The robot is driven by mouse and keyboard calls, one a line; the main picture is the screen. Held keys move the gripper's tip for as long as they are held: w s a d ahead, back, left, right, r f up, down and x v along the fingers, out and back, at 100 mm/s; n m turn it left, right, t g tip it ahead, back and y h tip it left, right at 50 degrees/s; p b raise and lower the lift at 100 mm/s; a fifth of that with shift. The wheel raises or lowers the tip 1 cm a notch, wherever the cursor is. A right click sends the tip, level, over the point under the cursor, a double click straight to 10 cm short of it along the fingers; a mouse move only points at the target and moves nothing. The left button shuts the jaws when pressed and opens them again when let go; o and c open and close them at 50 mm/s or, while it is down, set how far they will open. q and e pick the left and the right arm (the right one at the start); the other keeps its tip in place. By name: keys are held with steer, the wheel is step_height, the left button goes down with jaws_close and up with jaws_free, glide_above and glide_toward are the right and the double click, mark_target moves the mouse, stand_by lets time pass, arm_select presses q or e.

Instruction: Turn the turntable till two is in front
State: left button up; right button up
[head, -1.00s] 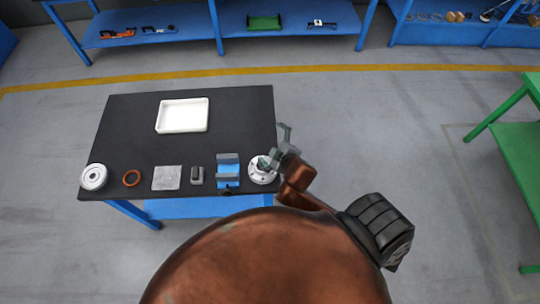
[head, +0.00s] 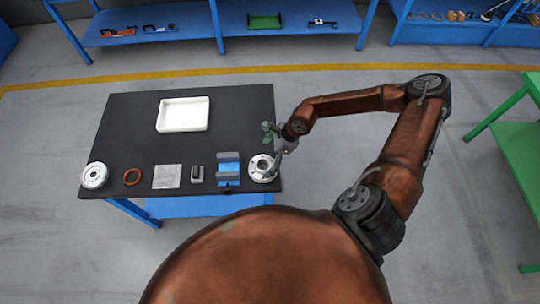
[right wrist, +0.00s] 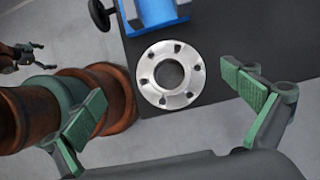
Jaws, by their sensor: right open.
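A silver round flange (head: 261,169) with a central hole and several bolt holes lies near the table's right edge; the right wrist view shows it flat (right wrist: 171,76). A pale round disc (head: 95,175) sits at the table's front left corner. I cannot tell which of these is the turntable, and no numeral is legible. My right gripper (head: 274,144) is open and empty above the flange, its green-padded fingers on either side of it in the right wrist view (right wrist: 166,104). My left gripper (right wrist: 38,60) shows small in the right wrist view, fingers spread, away from the table.
A blue vise (head: 228,170) with a dark knob (right wrist: 100,13) stands just left of the flange. A white tray (head: 183,114) sits behind. The table's middle (head: 190,147) is clear.

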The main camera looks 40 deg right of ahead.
mark_target(260, 167)
steer(key=shift+d+f, duration=0.15)
steer(key=shift+d, duration=0.6)
steer(key=shift+d+f+h, duration=0.15)
steer(key=shift+f+h, duration=0.1)
steer(key=shift+h, duration=0.05)
steer(key=x, duration=0.7)
steer(key=shift+f, duration=0.1)
